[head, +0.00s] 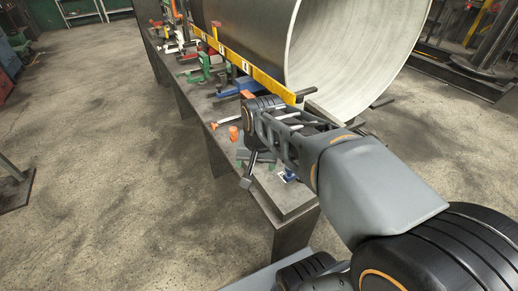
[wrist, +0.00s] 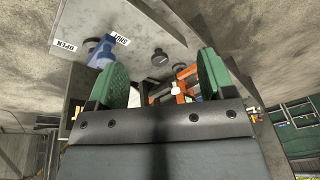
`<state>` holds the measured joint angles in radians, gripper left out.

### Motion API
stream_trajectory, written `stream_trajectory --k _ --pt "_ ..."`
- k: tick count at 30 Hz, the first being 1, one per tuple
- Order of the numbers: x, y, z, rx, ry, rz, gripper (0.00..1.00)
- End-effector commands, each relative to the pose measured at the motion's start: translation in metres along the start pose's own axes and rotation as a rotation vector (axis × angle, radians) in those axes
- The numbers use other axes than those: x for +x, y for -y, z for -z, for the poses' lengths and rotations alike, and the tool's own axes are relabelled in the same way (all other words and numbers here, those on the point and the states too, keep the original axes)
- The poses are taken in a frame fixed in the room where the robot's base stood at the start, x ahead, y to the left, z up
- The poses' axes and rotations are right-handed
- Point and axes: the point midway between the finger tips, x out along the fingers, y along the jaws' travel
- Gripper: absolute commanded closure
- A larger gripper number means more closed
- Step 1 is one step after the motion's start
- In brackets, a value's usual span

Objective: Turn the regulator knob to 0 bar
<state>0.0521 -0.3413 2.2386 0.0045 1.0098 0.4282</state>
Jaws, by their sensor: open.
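My gripper (wrist: 164,62) is open, its two green-padded fingers spread wide in the wrist view. A small dark round knob (wrist: 159,57) shows between the fingertips on a grey plate, beyond them; I cannot tell whether it is the regulator knob. No scale or bar reading can be made out. In the head view my gripper (head: 256,163) hangs over the near end of the workbench, and the arm hides much of what is under it. Nothing is visibly held.
A blue valve handle (wrist: 102,52) sits left of the knob by OPEN and SHUT labels. Orange parts (wrist: 184,82) lie near the right finger. The workbench (head: 290,200) carries several clamps and tools.

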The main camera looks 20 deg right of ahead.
Motion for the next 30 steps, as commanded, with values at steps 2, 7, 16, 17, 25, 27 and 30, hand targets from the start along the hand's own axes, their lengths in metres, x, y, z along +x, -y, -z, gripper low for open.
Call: stream_trajectory --k 2,7,16,17,25,27,30 --pt "0.004 0.003 0.035 0.234 0.035 -0.03 0.25" --pt "0.016 0.004 0.1 0.734 0.083 -0.103 0.25" --pt "0.046 -0.008 0.167 1.304 0.105 -0.212 0.25" --pt "0.048 -0.009 0.17 1.333 0.105 -0.218 0.25" --pt "0.079 -0.014 0.172 1.421 0.105 -0.239 0.25" --pt "0.092 -0.015 0.169 1.42 0.105 -0.239 0.25" --pt "0.112 -0.017 0.164 1.419 0.106 -0.24 0.25"
